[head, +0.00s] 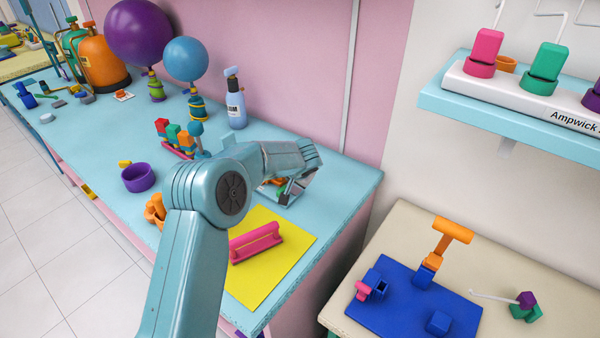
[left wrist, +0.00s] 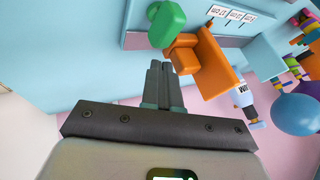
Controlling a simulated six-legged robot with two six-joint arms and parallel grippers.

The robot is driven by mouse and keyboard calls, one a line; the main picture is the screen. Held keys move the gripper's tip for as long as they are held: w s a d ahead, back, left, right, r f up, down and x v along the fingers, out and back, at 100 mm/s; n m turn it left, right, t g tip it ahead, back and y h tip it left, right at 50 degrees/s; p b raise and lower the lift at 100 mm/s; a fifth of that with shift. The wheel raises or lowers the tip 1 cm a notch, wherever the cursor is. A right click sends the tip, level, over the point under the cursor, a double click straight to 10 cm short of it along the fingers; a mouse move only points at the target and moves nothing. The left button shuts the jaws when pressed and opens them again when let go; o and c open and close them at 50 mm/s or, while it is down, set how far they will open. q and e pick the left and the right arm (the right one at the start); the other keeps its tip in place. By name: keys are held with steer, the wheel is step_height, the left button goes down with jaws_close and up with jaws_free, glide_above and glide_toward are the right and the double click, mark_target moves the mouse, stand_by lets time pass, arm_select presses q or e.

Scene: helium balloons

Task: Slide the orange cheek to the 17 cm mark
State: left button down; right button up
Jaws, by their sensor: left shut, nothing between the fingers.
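The orange cheek (left wrist: 212,65) is a block with a flat plate, right of the fingertips in the left wrist view. A green knob-like part (left wrist: 166,24) stands beside it. A pale rail (left wrist: 165,40) with small white mark cards (left wrist: 232,16) runs behind; their numbers are too small to read surely. In the head view only a bit of orange (head: 275,182) shows, mostly hidden by my arm. My left gripper (head: 290,190) is low over the blue bench there. Its fingers (left wrist: 157,70) are shut and empty, close to the cheek; I cannot tell whether they touch. My right gripper is out of view.
A yellow mat (head: 270,275) with a pink handle (head: 255,242) lies nearer. A purple ring (head: 138,178), a bottle (head: 236,105), balloons (head: 186,58) and gas tanks (head: 104,62) stand farther left. A side table (head: 500,270) and a wall shelf (head: 500,118) are at right.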

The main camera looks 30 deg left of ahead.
arm_select(q)
steer(key=shift+a+r, duration=0.1)
steer(key=shift+a, duration=0.35)
steer(key=shift+w+a+f, duration=0.1)
steer(key=shift+a+f, duration=0.15)
steer(key=shift+a, duration=0.15)
steer(key=shift+w+d, duration=0.1)
steer(key=shift+r, duration=0.1)
steer(key=shift+a+f+b, duration=0.3)
steer(key=shift+a+b, duration=0.05)
steer(key=shift+b, duration=0.3)
steer(key=shift+a+r, duration=0.1)
steer(key=shift+a, duration=0.05)
steer(key=shift+r, duration=0.15)
